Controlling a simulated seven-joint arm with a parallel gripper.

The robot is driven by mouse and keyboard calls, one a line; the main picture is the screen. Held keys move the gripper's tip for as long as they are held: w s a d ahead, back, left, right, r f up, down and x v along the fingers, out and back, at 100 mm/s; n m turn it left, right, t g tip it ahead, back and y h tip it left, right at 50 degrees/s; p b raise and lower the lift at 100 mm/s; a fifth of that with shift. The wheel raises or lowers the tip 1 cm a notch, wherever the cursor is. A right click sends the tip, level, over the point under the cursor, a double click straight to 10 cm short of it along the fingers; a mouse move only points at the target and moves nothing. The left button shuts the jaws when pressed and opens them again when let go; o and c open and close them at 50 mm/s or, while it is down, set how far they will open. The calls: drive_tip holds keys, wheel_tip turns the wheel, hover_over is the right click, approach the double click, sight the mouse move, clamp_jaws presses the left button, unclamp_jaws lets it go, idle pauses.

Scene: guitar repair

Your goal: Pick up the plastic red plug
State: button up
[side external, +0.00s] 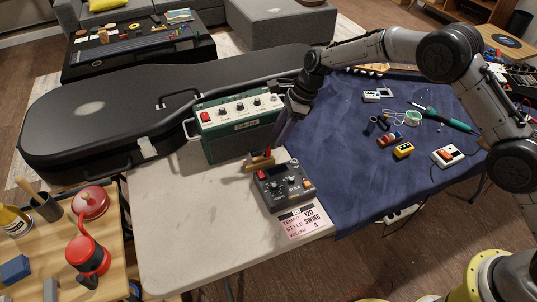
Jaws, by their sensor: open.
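I cannot tell for sure which small red item is the plastic red plug. One red piece (262,174) shows at the top left corner of the dark grey control box (288,190). Another red piece (205,117) is on the left of the green amplifier's top panel. My gripper (281,136) is open and points down by the amplifier's right end, above and behind the control box. Its fingers are dark and small here, and nothing is visible between them.
The green amplifier (240,138) stands behind a small wooden piece (260,159). A black guitar case (90,115) lies behind. A printed card (303,221) lies in front of the box. Small pedals and tools lie on the blue cloth (350,175). The pale table's left front (185,235) is clear.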

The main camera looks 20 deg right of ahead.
sight(271, 156)
drive_tip(key=shift+x, duration=3.15)
drive_tip(key=shift+s+a, duration=0.15)
clamp_jaws()
drive_tip(key=shift+r, duration=0.1)
